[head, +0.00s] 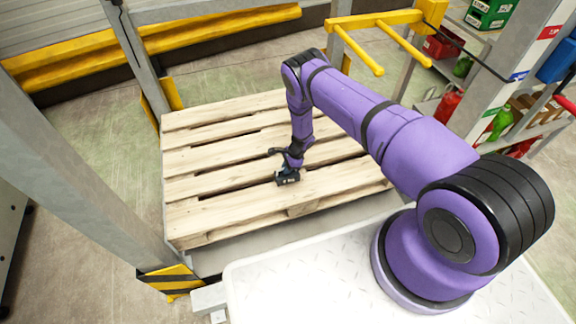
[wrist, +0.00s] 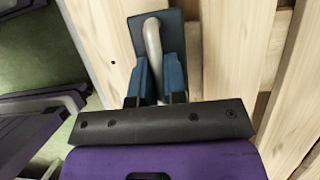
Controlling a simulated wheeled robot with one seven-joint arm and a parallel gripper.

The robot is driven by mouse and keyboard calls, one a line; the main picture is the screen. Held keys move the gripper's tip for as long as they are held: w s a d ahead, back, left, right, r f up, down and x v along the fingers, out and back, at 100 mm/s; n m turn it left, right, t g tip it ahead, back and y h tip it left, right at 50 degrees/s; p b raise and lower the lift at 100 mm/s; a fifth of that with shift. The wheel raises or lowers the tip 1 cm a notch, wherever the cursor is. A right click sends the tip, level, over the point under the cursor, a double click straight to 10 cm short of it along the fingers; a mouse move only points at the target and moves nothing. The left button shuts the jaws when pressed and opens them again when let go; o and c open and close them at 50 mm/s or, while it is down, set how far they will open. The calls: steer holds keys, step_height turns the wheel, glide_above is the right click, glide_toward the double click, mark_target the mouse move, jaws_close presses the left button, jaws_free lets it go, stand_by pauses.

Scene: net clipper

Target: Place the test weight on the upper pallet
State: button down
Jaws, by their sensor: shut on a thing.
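The test weight (wrist: 172,22) is a dark block with a bent grey handle (wrist: 152,35). In the wrist view my gripper (wrist: 158,65) has its two blue fingers on either side of that handle, closed on it. In the head view the dark weight (head: 288,177) is at my gripper (head: 282,160), over the front middle of the wooden pallet (head: 215,215). I cannot tell whether the weight touches the boards or hangs just above them. Pale planks (wrist: 232,50) fill most of the wrist view behind the weight.
A grey post (head: 75,150) stands left of the pallet, with a yellow-black guard (head: 170,280) at its foot. Yellow rails (head: 375,30) reach in at the back right. A shelf with red and green items (head: 448,102) stands right. Much of the pallet is bare.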

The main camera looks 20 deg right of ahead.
steer(key=shift+w+a+f, duration=0.1)
steer(key=shift+w+f, duration=0.05)
steer(key=shift+f, duration=0.2)
steer(key=shift+f, duration=0.1)
steer(key=c, duration=1.2)
jaws_free()
steer(key=shift+o, duration=0.2)
